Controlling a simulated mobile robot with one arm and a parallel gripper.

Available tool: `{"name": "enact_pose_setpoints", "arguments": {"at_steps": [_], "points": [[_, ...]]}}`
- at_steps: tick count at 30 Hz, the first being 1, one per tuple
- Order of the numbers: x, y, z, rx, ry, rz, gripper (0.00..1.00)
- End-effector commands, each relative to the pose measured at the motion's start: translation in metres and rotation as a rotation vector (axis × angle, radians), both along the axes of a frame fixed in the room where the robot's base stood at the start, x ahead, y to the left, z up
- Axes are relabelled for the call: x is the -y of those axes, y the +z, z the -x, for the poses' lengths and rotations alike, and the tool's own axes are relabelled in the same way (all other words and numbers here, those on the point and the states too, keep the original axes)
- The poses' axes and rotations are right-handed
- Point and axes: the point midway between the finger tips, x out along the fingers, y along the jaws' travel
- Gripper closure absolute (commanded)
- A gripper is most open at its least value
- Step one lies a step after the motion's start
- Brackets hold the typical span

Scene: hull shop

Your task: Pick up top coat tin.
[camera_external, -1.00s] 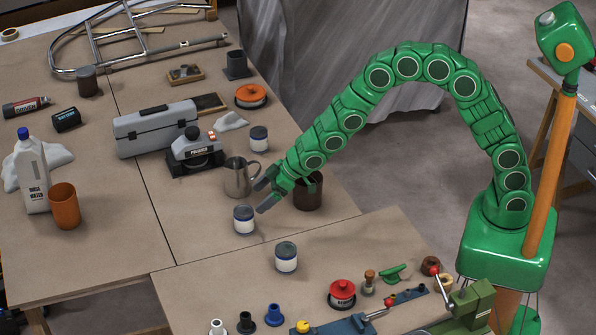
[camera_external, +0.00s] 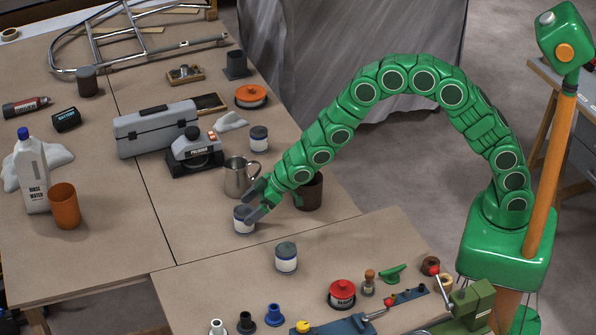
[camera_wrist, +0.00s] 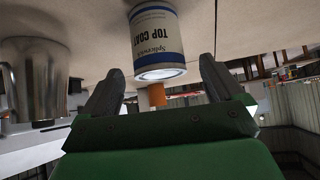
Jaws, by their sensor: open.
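The top coat tin (camera_external: 242,222) is a small white and blue tin standing upright near the right side of the workbench. In the wrist view the tin (camera_wrist: 156,42) appears upside down, with "TOP COAT" on its label, just beyond and between my fingertips. My gripper (camera_external: 255,202) is open, with its fingers close to the tin and one in front of its upper part in the outside view. In the wrist view my gripper (camera_wrist: 160,85) has nothing between its fingers. Whether a finger touches the tin cannot be told.
A steel mug (camera_external: 237,178) stands just behind the tin. A dark brown pot (camera_external: 309,193) is under my arm. Similar tins stand behind (camera_external: 259,139) and on the front bench (camera_external: 286,258). A polisher (camera_external: 194,153) is farther back. Bench left of the tin is clear.

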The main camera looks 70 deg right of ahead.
Motion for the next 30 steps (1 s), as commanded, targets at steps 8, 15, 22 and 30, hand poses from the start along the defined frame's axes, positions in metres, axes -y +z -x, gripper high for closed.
{"name": "enact_pose_setpoints", "arguments": {"at_steps": [8, 15, 22, 30], "points": [[-0.009, -0.02, -0.015, 0.0, -0.001, -0.001, 0.06], [-0.011, -0.025, -0.019, -0.001, 0.0, 0.0, 0.06], [-0.011, -0.024, -0.019, 0.0, 0.0, 0.0, 0.22], [-0.011, -0.024, -0.019, 0.0, 0.0, 0.0, 0.64]]}}
